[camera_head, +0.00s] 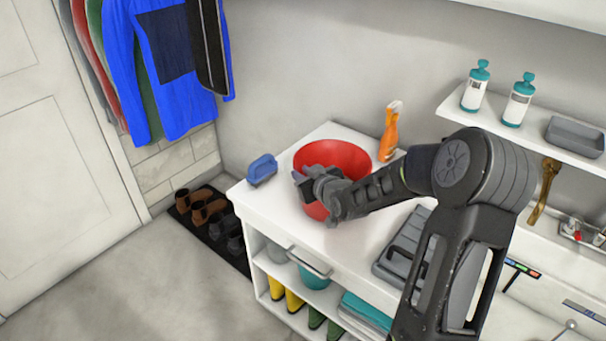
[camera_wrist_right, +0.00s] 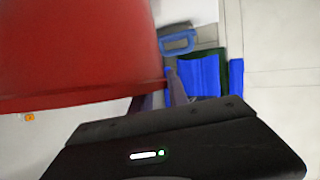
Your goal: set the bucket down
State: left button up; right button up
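The red bucket (camera_head: 335,157) is at the white cabinet top, mouth up, between a blue brush and an orange spray bottle. I cannot tell whether its base touches the surface. My right gripper (camera_head: 304,181) is at the bucket's near left rim, and my right arm covers part of the bucket's front. In the right wrist view the bucket (camera_wrist_right: 75,50) fills the upper left, and its rim edge runs between the two fingers (camera_wrist_right: 160,95), which look shut on it. My left gripper is not in view.
The blue brush (camera_head: 262,169) lies left of the bucket, and the spray bottle (camera_head: 390,132) stands behind right. A grey case (camera_head: 402,250) lies on the right. The front left of the white top (camera_head: 262,200) is clear. A wall shelf (camera_head: 450,108) holds two dispensers.

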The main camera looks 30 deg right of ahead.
jog(key=shift+r, duration=0.1)
jog(key=shift+s+r, duration=0.1)
jog(key=v, duration=1.1)
jog(key=shift+s+a+r, duration=0.1)
jog(key=shift+s, duration=0.25)
dwell(0.3)
jog(key=s+a+f+m+g+y, duration=0.25)
jog(key=a+f+g+y, duration=0.2)
jog(key=a+f, duration=1.55)
jog(key=s+a+f+g, duration=0.2)
jog(key=s+a+f, duration=0.3)
jog(key=s, duration=0.1)
jog(key=s+a+f+g+y, duration=0.1)
jog(key=s+a+f+g, duration=0.2)
jog(key=s, duration=0.3)
jog(key=s+a+f+n+g, duration=0.1)
jog(key=s+a+f+g, duration=0.2)
jog(key=s+a+f, duration=0.3)
jog(key=shift+s+a+f+y, duration=0.25)
jog(key=shift+s+a+f, duration=0.05)
jog(key=shift+s, duration=0.3)
